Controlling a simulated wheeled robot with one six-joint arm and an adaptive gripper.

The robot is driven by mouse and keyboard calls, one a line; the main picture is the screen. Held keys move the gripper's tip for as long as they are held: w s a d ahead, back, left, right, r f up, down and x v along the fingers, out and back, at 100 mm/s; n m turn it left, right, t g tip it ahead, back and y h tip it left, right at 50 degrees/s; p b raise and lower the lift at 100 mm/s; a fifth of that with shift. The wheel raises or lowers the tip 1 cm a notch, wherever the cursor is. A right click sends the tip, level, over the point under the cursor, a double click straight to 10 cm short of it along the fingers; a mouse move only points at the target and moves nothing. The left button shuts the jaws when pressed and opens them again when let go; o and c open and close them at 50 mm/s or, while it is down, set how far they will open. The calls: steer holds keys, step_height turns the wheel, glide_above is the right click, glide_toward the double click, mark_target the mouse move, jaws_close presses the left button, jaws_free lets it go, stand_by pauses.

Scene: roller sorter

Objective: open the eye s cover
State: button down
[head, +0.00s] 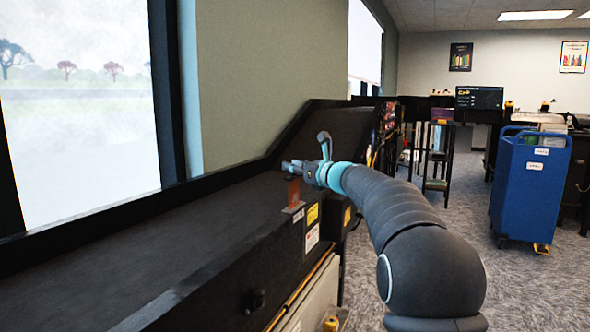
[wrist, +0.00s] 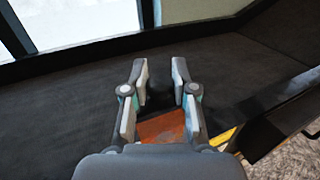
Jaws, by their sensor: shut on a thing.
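The eye's cover appears to be the orange-brown plate (head: 293,192) standing at the edge of the black conveyor, just under my gripper. In the wrist view the plate (wrist: 163,128) lies between my gripper's fingers. My gripper (head: 291,166) reaches in from the right above the conveyor's near rail. Its fingers (wrist: 160,80) are apart and shut on the plate's sides, though the exact contact is partly hidden. A dark rounded shape (wrist: 160,92) shows between the fingertips; I cannot tell whether it is the eye.
The black conveyor belt (head: 120,245) runs along the window wall and slopes up at the back. Yellow and white labels (head: 312,215) are on its side. A black knob (head: 255,301) sticks out nearer. A blue cart (head: 530,185) stands on the open carpet to the right.

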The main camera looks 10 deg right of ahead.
step_height(320, 180, up, 3)
steer(key=shift+r+p, duration=0.15)
steer(key=shift+p, duration=0.65)
steer(key=c, duration=1)
jaws_free()
steer(key=shift+r, duration=0.1)
steer(key=shift+o, duration=0.2)
steer(key=shift+s+d, duration=0.1)
steer(key=shift+s, duration=0.05)
steer(key=v, duration=1.1)
steer(key=shift+s+d, duration=0.25)
steer(key=shift+s, duration=0.05)
